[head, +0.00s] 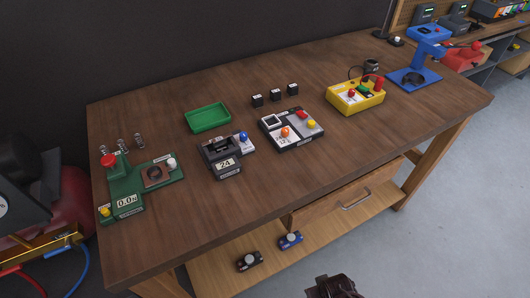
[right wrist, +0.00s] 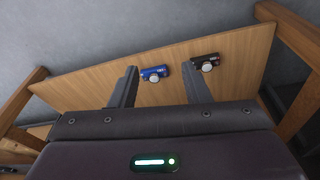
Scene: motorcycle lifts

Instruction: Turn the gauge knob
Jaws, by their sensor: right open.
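I cannot tell for sure which part is the gauge knob. A round white dial (head: 3,206), cut off by the left edge of the head view, sits beside a red tank (head: 78,195). Several devices on the bench carry coloured round knobs or buttons, among them the green unit (head: 124,187) reading 0.0 and the black unit (head: 222,155) reading 24. My right gripper (head: 335,288) shows at the bottom of the head view, in front of the bench. In the right wrist view it is open and empty (right wrist: 160,66), facing the lower shelf. My left gripper is not in view.
The lower shelf (head: 213,278) holds a blue device (head: 290,240) and a dark device (head: 249,261), each with a pale round top. Above it are the wooden benchtop (head: 300,185) and a drawer (head: 345,196). A yellow box (head: 355,96) and a green tray (head: 207,117) stand on top.

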